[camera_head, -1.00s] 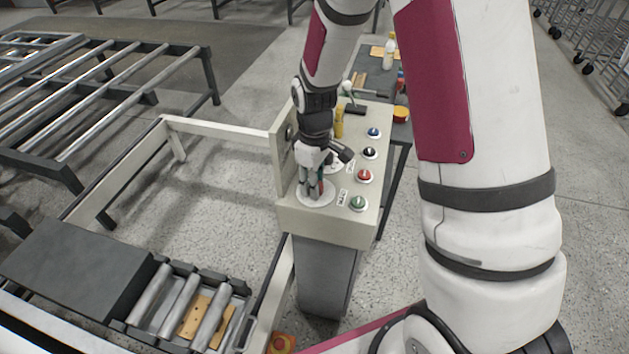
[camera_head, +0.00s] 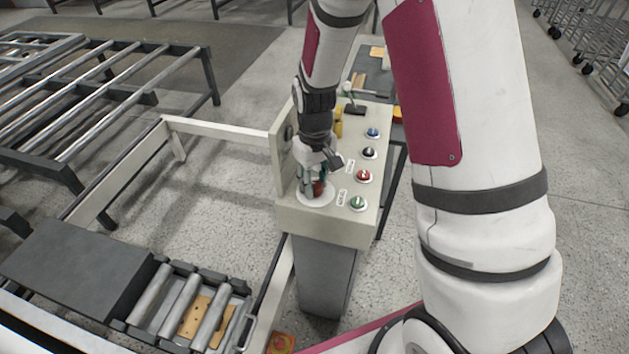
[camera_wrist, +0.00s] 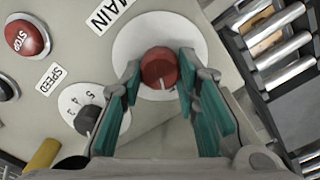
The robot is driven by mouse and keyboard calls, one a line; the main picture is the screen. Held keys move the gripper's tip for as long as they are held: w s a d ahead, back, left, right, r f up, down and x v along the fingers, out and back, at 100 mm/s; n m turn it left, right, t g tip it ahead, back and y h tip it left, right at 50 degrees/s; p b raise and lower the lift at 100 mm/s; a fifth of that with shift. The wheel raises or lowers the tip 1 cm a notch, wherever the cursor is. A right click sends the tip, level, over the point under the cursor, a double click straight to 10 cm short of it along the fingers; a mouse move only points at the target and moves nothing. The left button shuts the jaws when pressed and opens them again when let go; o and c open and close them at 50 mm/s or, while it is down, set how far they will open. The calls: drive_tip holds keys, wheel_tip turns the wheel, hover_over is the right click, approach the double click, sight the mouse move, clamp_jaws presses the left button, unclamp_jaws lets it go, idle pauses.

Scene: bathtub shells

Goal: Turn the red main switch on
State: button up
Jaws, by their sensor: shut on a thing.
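The red main switch (camera_wrist: 159,66) is a round knob on a white disc (camera_wrist: 124,48), beside a label reading MAIN (camera_wrist: 110,14). A white mark on the knob points down toward my palm in the wrist view. My gripper (camera_wrist: 160,78) has its teal-padded fingers on either side of the knob, shut on it. In the head view my gripper (camera_head: 313,184) reaches down onto the panel's near left corner, and the red knob (camera_head: 318,188) shows partly between the fingers.
The control panel (camera_head: 320,226) also carries a red STOP button (camera_wrist: 27,37), a SPEED dial (camera_wrist: 88,118), and green (camera_head: 358,203), black and blue buttons. A raised side plate (camera_head: 285,162) stands left of my gripper. A roller conveyor (camera_head: 190,305) lies lower left.

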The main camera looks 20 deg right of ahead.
sight(316, 183)
drive_tip(key=m, duration=0.6)
drive_tip(key=shift+d+p, duration=0.1)
drive_tip(key=shift+p, duration=0.3)
drive_tip(key=m+p, duration=0.1)
drive_tip(key=m, duration=0.5)
drive_tip(key=shift+s+m, duration=0.1)
drive_tip(key=shift+m, duration=0.2)
drive_tip(key=o, duration=1.2)
drive_tip(key=shift+c, duration=0.2)
wheel_tip(316, 183, up, 12)
